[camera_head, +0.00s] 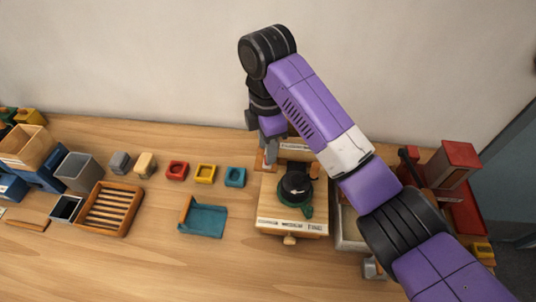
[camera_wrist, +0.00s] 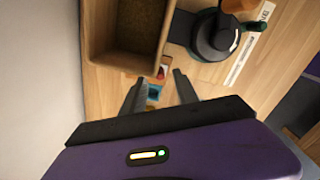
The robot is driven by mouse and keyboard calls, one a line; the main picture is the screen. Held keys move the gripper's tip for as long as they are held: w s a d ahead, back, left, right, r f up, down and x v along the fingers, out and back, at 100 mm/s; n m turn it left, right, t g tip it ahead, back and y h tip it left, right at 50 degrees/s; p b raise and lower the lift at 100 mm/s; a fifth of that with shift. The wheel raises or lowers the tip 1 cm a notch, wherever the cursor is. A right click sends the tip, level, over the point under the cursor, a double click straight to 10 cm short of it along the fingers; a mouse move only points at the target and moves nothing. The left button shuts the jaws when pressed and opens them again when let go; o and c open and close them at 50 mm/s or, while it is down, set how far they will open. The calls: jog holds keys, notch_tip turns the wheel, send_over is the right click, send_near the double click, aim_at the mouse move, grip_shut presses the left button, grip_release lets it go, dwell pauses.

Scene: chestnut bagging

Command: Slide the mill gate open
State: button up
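The mill shows in the head view as a light wooden block (camera_head: 270,205) with a round black part (camera_head: 295,186) and a green handle on top. The black part also shows in the wrist view (camera_wrist: 213,38). My gripper (camera_head: 270,150) is low at the block's back left corner. In the wrist view my gripper (camera_wrist: 160,84) has its two fingers apart, with small red, teal and orange shapes between or beyond them. I cannot tell whether one is the gate or whether a finger touches it. My arm hides part of the block's back right.
A deep wooden box (camera_wrist: 167,25) is close beside the fingers in the wrist view. Red (camera_head: 177,170), yellow (camera_head: 205,173) and teal (camera_head: 235,176) square pieces and a teal scoop-like tray (camera_head: 204,220) lie left of the mill. A slatted wooden tray (camera_head: 131,222) is farther left. A red machine (camera_head: 453,163) stands right.

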jog(key=shift+f+p, duration=0.35)
jog(key=shift+f, duration=0.95)
grip_shut()
dwell(0.5)
